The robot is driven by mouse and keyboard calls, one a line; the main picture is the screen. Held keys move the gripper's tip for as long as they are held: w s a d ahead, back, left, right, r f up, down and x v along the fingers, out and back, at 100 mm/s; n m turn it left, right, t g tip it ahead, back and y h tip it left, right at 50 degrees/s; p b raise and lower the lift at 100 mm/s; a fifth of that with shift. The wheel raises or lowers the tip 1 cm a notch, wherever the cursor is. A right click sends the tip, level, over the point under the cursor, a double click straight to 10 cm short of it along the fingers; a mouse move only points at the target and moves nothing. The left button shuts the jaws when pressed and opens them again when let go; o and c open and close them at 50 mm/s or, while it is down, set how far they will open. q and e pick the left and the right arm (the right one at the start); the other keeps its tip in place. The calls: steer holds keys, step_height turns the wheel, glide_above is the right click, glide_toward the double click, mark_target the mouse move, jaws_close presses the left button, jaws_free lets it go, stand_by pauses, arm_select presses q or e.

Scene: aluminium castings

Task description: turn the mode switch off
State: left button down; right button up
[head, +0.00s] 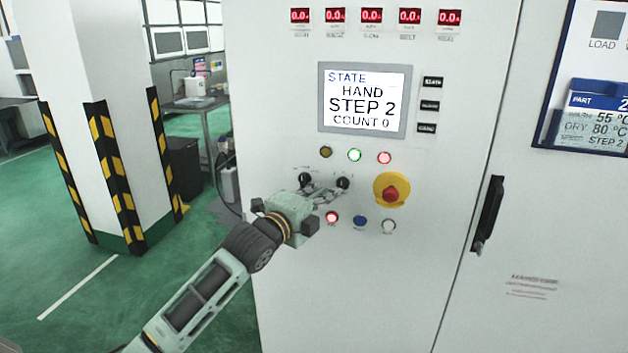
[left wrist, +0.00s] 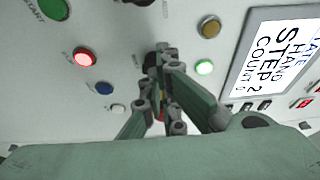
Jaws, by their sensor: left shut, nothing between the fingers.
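Two black rotary knobs sit on the white cabinet front in the head view: a left knob (head: 305,180) and a right knob (head: 343,183). Their labels are too small to read, so I cannot tell which is the mode switch. My left gripper (head: 336,190) is shut and empty, its fingertips over or just in front of the right knob. In the left wrist view the fingertips (left wrist: 165,62) partly cover that knob (left wrist: 151,60); contact and its exact setting are unclear. The screen (head: 363,100) reads STATE HAND, STEP 2, COUNT 0. My right gripper is not in view.
A yellow-ringed red emergency button (head: 390,192) is close right of the right knob. Below are a lit red button (head: 332,217), a blue button (head: 360,222) and a white button (head: 389,226). A green button (left wrist: 55,8) shows in the left wrist view. A striped pillar (head: 95,110) stands left.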

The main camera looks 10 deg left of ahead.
mark_target(326, 178)
arm_select(q)
steer(key=p+x, duration=0.1)
steer(key=x, duration=0.2)
steer(key=shift+w+r, duration=0.1)
steer(key=shift+w, duration=0.05)
steer(key=a+p, duration=0.1)
steer(key=a, duration=0.2)
steer(key=shift+a+p, duration=0.2)
steer(key=shift+p, duration=0.1)
steer(key=shift+a, duration=0.4)
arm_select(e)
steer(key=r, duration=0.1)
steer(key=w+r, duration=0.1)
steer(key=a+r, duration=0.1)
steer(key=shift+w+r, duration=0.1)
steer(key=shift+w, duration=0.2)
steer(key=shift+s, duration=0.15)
